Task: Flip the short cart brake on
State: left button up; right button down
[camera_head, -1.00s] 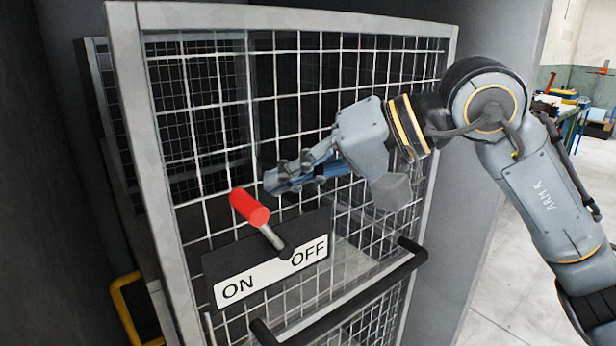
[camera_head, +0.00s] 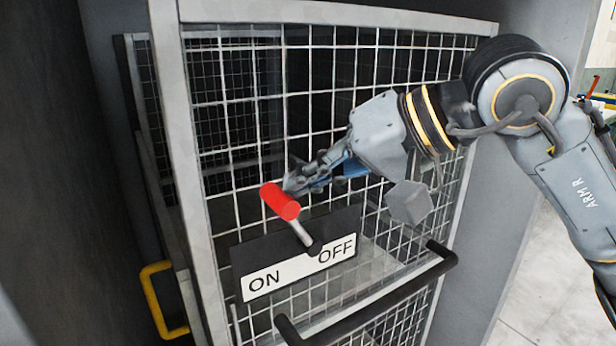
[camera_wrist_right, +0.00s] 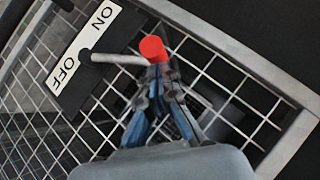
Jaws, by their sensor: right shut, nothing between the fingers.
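The brake lever has a red grip (camera_head: 280,201) on a grey rod. It rises up and left from a dark pivot (camera_head: 315,248) on the label plate (camera_head: 298,262), which reads ON at left and OFF at right. My right gripper (camera_head: 293,184) is shut and empty, its fingertips just behind and right of the red grip. In the right wrist view, the red grip (camera_wrist_right: 153,49) is just beyond the fingertips (camera_wrist_right: 160,74); I cannot tell whether they touch. My left gripper is not in view.
The plate is mounted on the wire mesh front of a grey-framed cart (camera_head: 172,150). A black handle bar (camera_head: 370,303) juts out below the plate. A yellow handle (camera_head: 152,300) is at lower left. Dark walls stand close on both sides.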

jog(key=v, duration=1.2)
